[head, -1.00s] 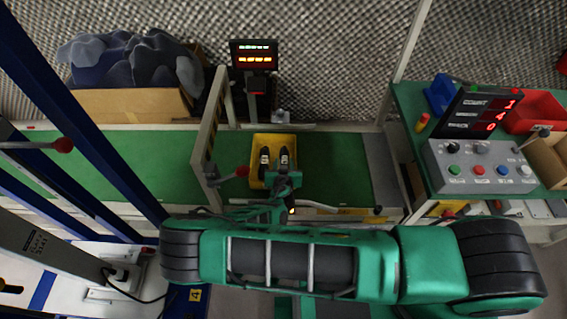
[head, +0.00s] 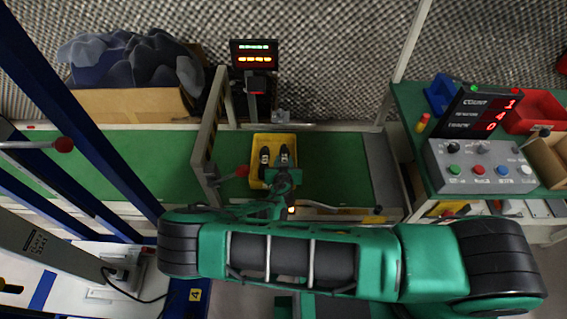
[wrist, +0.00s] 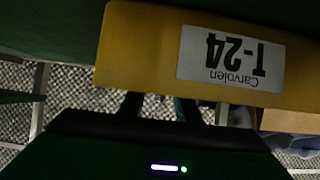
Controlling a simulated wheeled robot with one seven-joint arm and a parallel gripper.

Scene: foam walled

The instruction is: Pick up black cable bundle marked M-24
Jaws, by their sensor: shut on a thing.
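A yellow tray (head: 259,140) stands on the green belt in the head view. Two black bundles with pale labels lie side by side in it, a left one (head: 264,155) and a right one (head: 285,153). Their marks are too small to read. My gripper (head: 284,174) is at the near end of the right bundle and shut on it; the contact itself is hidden. In the wrist view, the tray's wall (wrist: 140,50) fills the upper part, with an upside-down label (wrist: 230,58) reading "Carvolen T-24". My fingers (wrist: 160,107) pass behind this wall, their tips hidden.
A pale frame (head: 206,140) with a red-knobbed lever (head: 240,171) crosses the belt left of the tray. A display (head: 254,55) stands behind. A control box (head: 480,165) is on the right bench. The green belt (head: 340,165) right of the tray is clear.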

